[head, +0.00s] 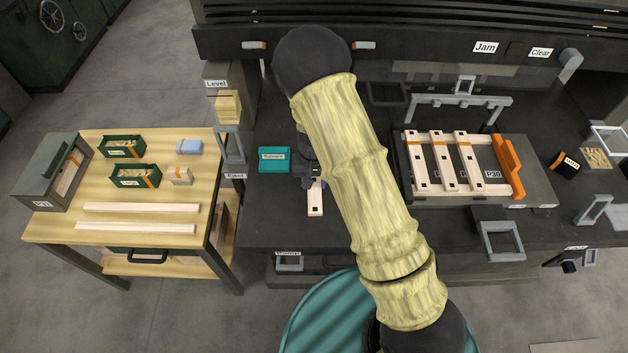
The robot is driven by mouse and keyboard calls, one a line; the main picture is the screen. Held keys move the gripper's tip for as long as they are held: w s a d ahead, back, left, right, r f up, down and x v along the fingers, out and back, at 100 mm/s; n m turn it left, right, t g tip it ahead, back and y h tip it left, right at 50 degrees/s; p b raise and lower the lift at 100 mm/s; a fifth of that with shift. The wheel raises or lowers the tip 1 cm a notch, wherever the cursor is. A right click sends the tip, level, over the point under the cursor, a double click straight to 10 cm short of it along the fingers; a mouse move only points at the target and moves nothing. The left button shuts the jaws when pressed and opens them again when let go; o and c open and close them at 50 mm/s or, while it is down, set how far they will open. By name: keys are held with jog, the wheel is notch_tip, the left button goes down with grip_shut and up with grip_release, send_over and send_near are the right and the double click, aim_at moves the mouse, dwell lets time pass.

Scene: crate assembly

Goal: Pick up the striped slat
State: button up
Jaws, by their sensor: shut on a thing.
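A pale wooden slat (315,203) with a small dark square mark shows below my gripper (313,181), over the dark bench left of my arm. My gripper is shut on this slat. My arm and gripper hide its far part, so I cannot tell its full length, its stripes or whether it touches the bench. Several pale slats with an orange stripe lie side by side across the crate fixture (408,180) on the right.
A teal box (274,160) sits just left of my gripper. An orange bar (509,166) stands at the fixture's right end. A wooden side table (75,222) at the left holds green bins (135,176) and two plain slats (140,208). A grey frame (501,241) is at the bench's front.

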aim_at(315, 185)
notch_tip(315, 185, up, 10)
dwell(0.5)
dwell(0.6)
jog(key=d+f+p, duration=0.2)
jog(key=d, duration=0.2)
jog(key=d+f+p, duration=0.2)
jog(key=d+f, duration=0.1)
jog(key=d, duration=0.1)
jog(key=d+f+p, duration=0.2)
jog(key=d, duration=0.3)
jog(key=shift+f, duration=0.35)
jog(key=shift+d+f, duration=0.2)
jog(key=shift+f, duration=0.05)
jog(key=shift+s, duration=0.2)
jog(key=shift+w+d, duration=0.1)
jog(key=shift+f, duration=0.1)
